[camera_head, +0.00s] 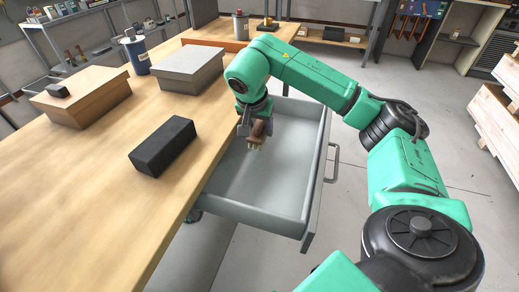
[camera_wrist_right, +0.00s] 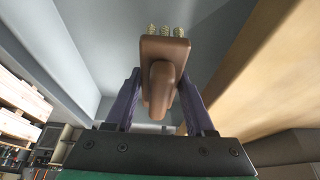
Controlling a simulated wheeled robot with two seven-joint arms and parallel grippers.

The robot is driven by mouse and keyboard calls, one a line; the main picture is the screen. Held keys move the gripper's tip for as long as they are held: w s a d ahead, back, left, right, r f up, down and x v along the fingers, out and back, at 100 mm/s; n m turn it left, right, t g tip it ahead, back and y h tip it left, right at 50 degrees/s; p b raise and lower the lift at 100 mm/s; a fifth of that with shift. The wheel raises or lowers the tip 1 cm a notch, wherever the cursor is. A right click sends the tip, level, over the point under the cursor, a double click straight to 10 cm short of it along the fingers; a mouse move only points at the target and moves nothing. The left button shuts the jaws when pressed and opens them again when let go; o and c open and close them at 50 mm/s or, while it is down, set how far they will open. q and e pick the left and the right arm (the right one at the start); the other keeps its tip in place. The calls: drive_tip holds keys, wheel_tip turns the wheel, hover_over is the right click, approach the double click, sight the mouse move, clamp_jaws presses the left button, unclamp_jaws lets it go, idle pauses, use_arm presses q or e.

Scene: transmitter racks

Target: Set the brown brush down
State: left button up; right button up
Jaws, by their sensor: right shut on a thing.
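The brown brush (camera_head: 258,129) hangs from my right gripper (camera_head: 255,122), with its pale bristles pointing down. My right gripper is shut on it, over the open grey drawer (camera_head: 237,208) at the table's right side. In the right wrist view the brush (camera_wrist_right: 165,52) sits between the two purple fingers of the gripper (camera_wrist_right: 160,95), its bristle tufts at the far end. The drawer's interior looks empty, and the brush appears to be above its floor. My left gripper does not show.
On the wooden table (camera_head: 80,190) are a black block (camera_head: 162,146), a grey box (camera_head: 190,70), a brown box (camera_head: 82,98) and a blue canister (camera_head: 137,55). The drawer's handle (camera_head: 333,163) sticks out to the right. Wooden crates (camera_head: 495,125) stand at far right.

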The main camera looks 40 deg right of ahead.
sight(255, 129)
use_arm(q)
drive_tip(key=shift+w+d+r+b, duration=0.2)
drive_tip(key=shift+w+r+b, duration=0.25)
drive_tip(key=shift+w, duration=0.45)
use_arm(e)
wheel_tip(255, 129, down, 7)
drive_tip(key=shift+r, duration=0.2)
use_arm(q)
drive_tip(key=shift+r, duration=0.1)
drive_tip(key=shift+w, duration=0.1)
use_arm(e)
drive_tip(key=o, duration=1.2)
drive_tip(key=shift+f, duration=0.1)
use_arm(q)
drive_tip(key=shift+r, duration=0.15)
use_arm(e)
drive_tip(key=shift+r, duration=0.3)
drive_tip(key=p+v, duration=0.2)
drive_tip(key=v, duration=1)
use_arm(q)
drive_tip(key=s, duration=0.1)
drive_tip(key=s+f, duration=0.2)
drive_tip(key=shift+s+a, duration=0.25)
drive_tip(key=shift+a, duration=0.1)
use_arm(e)
drive_tip(key=shift+f, duration=0.1)
